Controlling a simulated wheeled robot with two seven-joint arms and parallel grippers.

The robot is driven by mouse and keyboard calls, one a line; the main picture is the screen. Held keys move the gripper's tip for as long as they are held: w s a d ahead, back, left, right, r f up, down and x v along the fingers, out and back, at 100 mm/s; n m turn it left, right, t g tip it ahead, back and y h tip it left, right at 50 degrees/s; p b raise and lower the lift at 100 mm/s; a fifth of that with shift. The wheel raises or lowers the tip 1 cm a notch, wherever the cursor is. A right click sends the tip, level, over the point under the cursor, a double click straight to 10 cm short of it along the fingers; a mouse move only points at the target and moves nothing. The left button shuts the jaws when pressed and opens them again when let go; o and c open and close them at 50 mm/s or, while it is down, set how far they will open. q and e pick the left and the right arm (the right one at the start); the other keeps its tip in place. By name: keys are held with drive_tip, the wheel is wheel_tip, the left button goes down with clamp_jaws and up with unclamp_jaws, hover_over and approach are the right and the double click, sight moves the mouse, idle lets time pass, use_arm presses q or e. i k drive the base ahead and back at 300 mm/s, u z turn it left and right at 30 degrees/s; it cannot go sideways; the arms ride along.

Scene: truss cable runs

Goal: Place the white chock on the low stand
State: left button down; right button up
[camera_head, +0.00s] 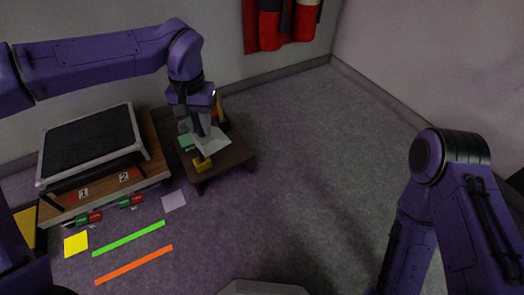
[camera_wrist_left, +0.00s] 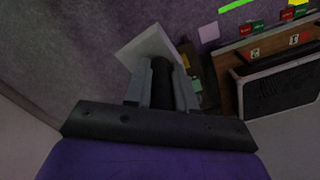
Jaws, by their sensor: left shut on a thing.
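The white chock (camera_head: 214,144) is a pale wedge-like piece in the jaws of my left gripper (camera_head: 205,132). In the left wrist view the chock (camera_wrist_left: 146,45) sticks out past the fingertips of the gripper (camera_wrist_left: 161,82), which is shut on it. The low stand (camera_head: 236,158) is a small dark brown table below it. The chock is over the stand's top, and I cannot tell whether it touches. My right arm comes in at the right, but its gripper is not in view.
A yellow block (camera_head: 202,163) and a green block (camera_head: 186,142) are on the stand close to the chock. An orange item (camera_head: 219,112) stands at its back. A wooden bench (camera_head: 155,170) with a black-topped case (camera_head: 92,143) adjoins at left. The floor to the right is clear.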

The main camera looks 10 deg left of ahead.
sight(231, 151)
drive_tip(key=u, duration=0.6)
drive_tip(key=k, duration=0.2)
drive_tip(key=z, duration=1.6)
drive_tip(key=i, duration=1.15)
drive_tip(key=u, duration=1.2)
drive_tip(key=i, duration=0.85)
drive_tip(key=u, duration=1.05)
